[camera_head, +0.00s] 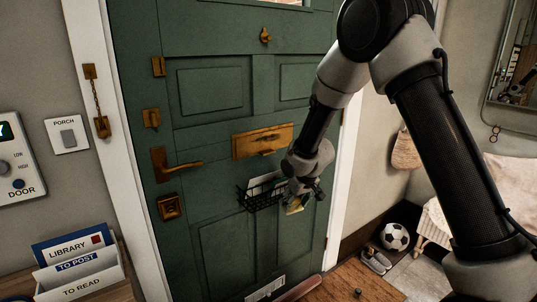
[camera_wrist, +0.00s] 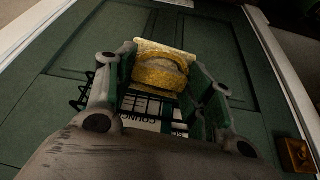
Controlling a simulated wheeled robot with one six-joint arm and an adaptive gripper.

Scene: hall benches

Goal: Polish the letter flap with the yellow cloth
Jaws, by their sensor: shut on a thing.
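The brass letter flap (camera_head: 263,140) is fixed across the middle of the green door (camera_head: 215,90) in the head view. My gripper (camera_head: 306,192) is below and to the right of the flap, in front of the door. It is shut on the yellow cloth (camera_head: 295,206), which shows only as a small patch there. In the wrist view the speckled yellow cloth (camera_wrist: 158,72) sits folded between the two fingers of my gripper (camera_wrist: 153,78). I cannot make out the flap in the wrist view.
A black wire basket (camera_head: 262,197) holding papers hangs on the door below the flap, close beside my gripper. A brass door handle (camera_head: 175,164) sticks out at the left. A football (camera_head: 395,237) and shoes (camera_head: 376,260) are on the floor at the right.

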